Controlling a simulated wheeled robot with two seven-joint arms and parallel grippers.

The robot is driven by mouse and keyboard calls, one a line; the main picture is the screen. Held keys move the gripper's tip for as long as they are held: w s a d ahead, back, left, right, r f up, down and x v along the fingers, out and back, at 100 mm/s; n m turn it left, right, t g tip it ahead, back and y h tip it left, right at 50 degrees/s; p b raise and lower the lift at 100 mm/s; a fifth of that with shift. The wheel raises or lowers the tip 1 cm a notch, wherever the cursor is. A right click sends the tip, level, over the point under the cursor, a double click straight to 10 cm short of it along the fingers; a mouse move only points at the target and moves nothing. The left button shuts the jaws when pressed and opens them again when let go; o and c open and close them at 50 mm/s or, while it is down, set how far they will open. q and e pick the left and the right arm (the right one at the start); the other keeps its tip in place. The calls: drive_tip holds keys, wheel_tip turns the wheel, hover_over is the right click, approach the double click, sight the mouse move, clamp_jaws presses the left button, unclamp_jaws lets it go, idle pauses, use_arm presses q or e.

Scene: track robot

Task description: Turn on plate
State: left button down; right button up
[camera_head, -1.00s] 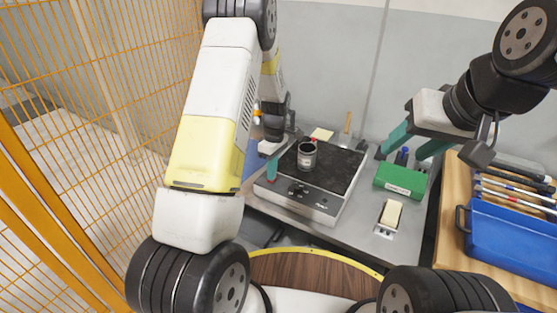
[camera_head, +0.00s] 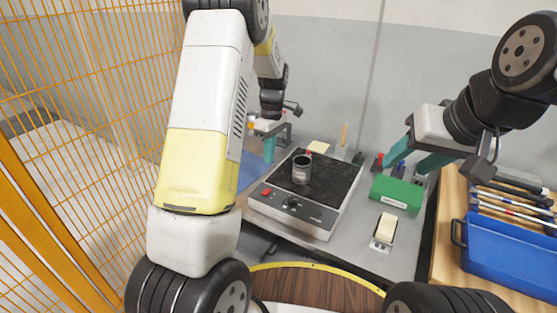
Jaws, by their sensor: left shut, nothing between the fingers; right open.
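The hot plate (camera_head: 323,190) has a dark top and a light grey body, and stands on the grey bench. Its front panel has a red switch (camera_head: 267,191) at the left and a dark knob (camera_head: 292,203) near the middle. A dark can with a label (camera_head: 301,170) stands on the plate's top. My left gripper (camera_head: 268,158) has teal fingers, is shut and empty, and is behind and above the plate's left edge, apart from the red switch. My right gripper (camera_head: 408,160) is open and empty above the green box, right of the plate.
The green box (camera_head: 397,194) holds upright items right of the plate. A cream block on a small stand (camera_head: 385,230) is in front of it. An orange mesh fence (camera_head: 80,130) borders the left.

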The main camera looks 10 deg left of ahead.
sight(264, 193)
use_arm(q)
drive_tip(key=shift+w+r, duration=0.15)
drive_tip(key=shift+r, duration=1.2)
drive_tip(key=shift+s+a+r, duration=0.1)
drive_tip(key=shift+s+a, duration=0.25)
drive_tip(key=shift+s, duration=0.3)
drive_tip(key=f, duration=0.4)
drive_tip(key=s+f, duration=0.1)
drive_tip(key=f, duration=0.9)
drive_tip(key=shift+s+a, duration=0.3)
